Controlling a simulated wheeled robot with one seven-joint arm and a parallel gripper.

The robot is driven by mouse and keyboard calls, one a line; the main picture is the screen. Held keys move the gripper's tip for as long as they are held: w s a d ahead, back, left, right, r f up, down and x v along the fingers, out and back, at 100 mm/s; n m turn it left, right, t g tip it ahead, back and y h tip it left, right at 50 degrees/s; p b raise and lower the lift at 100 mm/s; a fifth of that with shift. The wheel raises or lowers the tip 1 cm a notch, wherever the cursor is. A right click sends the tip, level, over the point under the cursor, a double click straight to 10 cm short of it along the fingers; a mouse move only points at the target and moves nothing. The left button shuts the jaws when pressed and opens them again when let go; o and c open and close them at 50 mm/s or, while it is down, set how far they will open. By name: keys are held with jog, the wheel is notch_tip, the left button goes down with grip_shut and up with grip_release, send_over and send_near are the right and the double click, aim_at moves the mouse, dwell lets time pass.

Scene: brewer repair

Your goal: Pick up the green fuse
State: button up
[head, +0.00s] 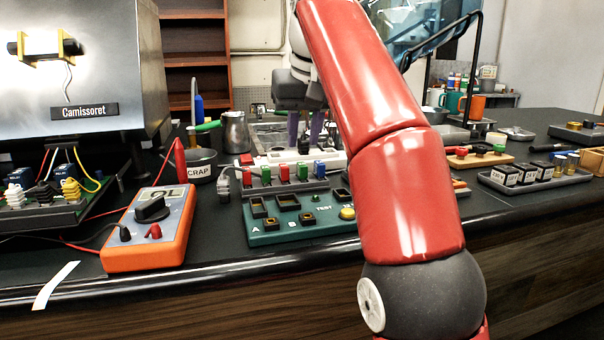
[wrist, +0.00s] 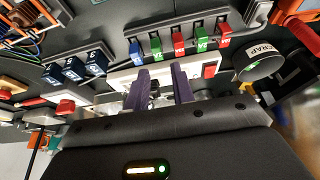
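Two green fuses stand upright in a row of coloured fuses in a grey holder (head: 290,187). One green fuse (head: 302,171) is between a blue and a red one; it also shows in the wrist view (wrist: 156,46). The other green fuse (head: 266,175) is left of the red one in the head view, and also shows in the wrist view (wrist: 200,41). My gripper (head: 305,138) has two purple fingers, apart with nothing between them (wrist: 161,88). It is above and behind the fuse row, over the white power strip, touching no fuse.
A green test board (head: 290,232) lies in front of the fuses. A white power strip (head: 330,160) lies behind. A tray of dark blocks (head: 535,181) is right.

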aim_at(302, 163)
jog(key=shift+b+x, duration=0.5)
jog(key=shift+x, duration=2.85)
jog(key=shift+w+r, duration=0.1)
jog(key=shift+d, duration=0.1)
jog(key=shift+c, duration=0.4)
grip_shut()
